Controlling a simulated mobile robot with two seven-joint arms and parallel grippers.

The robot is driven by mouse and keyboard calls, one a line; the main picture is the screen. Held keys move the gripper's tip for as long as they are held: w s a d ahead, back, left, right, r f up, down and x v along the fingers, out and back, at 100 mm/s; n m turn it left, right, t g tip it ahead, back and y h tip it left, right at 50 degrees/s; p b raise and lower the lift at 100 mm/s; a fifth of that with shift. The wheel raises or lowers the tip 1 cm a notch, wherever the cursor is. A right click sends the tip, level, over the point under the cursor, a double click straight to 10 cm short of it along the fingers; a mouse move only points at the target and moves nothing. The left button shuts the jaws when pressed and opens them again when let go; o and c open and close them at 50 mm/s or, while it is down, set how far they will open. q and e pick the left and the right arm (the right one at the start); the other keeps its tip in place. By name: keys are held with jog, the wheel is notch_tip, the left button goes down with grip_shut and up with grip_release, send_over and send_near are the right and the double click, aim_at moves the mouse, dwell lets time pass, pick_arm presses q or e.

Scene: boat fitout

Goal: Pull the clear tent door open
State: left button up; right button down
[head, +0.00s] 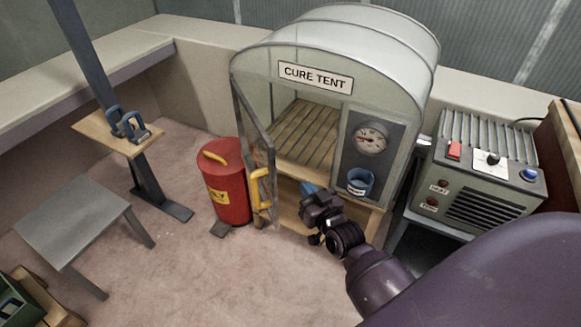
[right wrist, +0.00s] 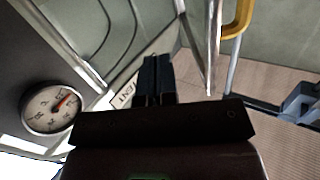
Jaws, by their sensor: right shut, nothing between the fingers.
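The cure tent (head: 330,28) is a pale, round-topped cabinet with a name sign. Its clear door (head: 252,125) stands swung outward at the left side of the opening, leaving the slatted wooden floor (head: 305,135) inside in plain view. The yellow door handle (head: 259,188) shows on the door's lower part and also in the right wrist view (right wrist: 238,18). My right gripper (head: 308,188) is shut and empty, in front of the tent's lower front edge, right of the handle and apart from it. In the right wrist view its dark fingers (right wrist: 157,70) are together. My left gripper is out of view.
A red bin (head: 225,185) stands just left of the door. A heater unit (head: 478,185) stands further right.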

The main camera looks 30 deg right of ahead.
jog(key=s+d+r+m+g+y+p, duration=0.2)
jog(key=d+r+m+g+y+p, duration=0.1)
jog(key=d+m+y, duration=0.6)
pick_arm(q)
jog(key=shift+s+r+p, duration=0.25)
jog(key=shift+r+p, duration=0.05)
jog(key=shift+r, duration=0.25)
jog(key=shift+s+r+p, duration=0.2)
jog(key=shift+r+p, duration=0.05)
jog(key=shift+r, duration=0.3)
pick_arm(e)
jog(key=w+a+r+y, duration=0.2)
jog(key=w+a, duration=0.5)
jog(key=a, duration=0.4)
jog(key=shift+a+r+y, duration=0.35)
jog(key=shift+a+y, duration=0.05)
jog(key=shift+y, duration=0.1)
jog(key=shift+a, duration=0.15)
